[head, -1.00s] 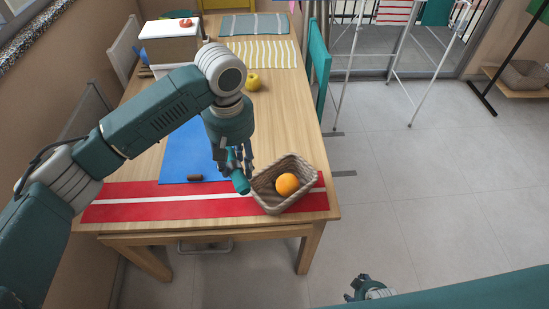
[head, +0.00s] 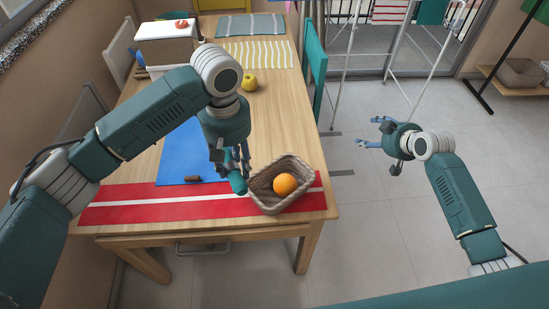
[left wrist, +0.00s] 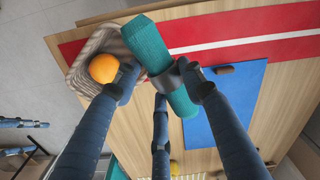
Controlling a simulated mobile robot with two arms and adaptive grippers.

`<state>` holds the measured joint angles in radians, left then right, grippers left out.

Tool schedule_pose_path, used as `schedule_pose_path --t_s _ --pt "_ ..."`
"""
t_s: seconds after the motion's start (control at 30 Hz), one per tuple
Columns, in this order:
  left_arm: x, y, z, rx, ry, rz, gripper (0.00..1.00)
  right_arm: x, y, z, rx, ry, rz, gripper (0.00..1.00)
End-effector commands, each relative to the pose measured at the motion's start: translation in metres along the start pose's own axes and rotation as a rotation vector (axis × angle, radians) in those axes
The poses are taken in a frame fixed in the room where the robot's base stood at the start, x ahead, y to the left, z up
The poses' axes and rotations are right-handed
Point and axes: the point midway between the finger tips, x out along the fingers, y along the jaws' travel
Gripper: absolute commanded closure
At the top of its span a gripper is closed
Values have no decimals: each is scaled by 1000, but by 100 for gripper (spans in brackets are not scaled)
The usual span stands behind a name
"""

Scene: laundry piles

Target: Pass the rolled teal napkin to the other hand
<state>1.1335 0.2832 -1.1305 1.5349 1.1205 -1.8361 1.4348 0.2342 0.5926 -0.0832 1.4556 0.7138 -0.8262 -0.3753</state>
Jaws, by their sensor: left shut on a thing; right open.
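The rolled teal napkin (head: 238,184) has a dark band around it in the left wrist view (left wrist: 148,46). My left gripper (head: 233,166) is shut on it, with fingers on both sides of the roll in the left wrist view (left wrist: 160,82). It holds the roll by the left side of the woven basket, above the front of the table. The napkin's upper part is hidden by my fingers in the head view. My right gripper (head: 375,132) is open and empty, out over the floor to the right of the table, its fingers pointing left.
A woven basket (head: 264,201) holding an orange (head: 285,184) stands on the red runner (head: 120,205). A blue mat (head: 178,152) with a small brown item (head: 192,178) lies left of it. A yellow apple (head: 249,83) is further back. A teal chair (head: 313,70) stands at the right edge.

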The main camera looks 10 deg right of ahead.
Motion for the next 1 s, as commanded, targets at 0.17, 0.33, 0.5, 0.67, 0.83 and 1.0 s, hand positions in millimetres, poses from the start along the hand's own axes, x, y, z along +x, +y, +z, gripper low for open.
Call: schedule_pose_path --t_s 0.17,0.33,0.5,0.67,0.83,1.0 --pt "0 0 0 0 0 0 86 -28 -85 -67 151 11 -190 35" --pt "0 0 0 0 0 0 86 -69 -169 -107 277 -47 -369 35" --pt "0 0 0 0 0 0 86 -127 -248 -131 356 -151 -525 35" --pt "0 0 0 0 0 0 86 -186 -306 -133 384 -277 -619 35" --pt "0 0 0 0 0 0 86 -232 -339 -123 383 -380 -653 35" --pt "0 0 0 0 0 0 86 -249 -352 -115 380 -429 -656 35"
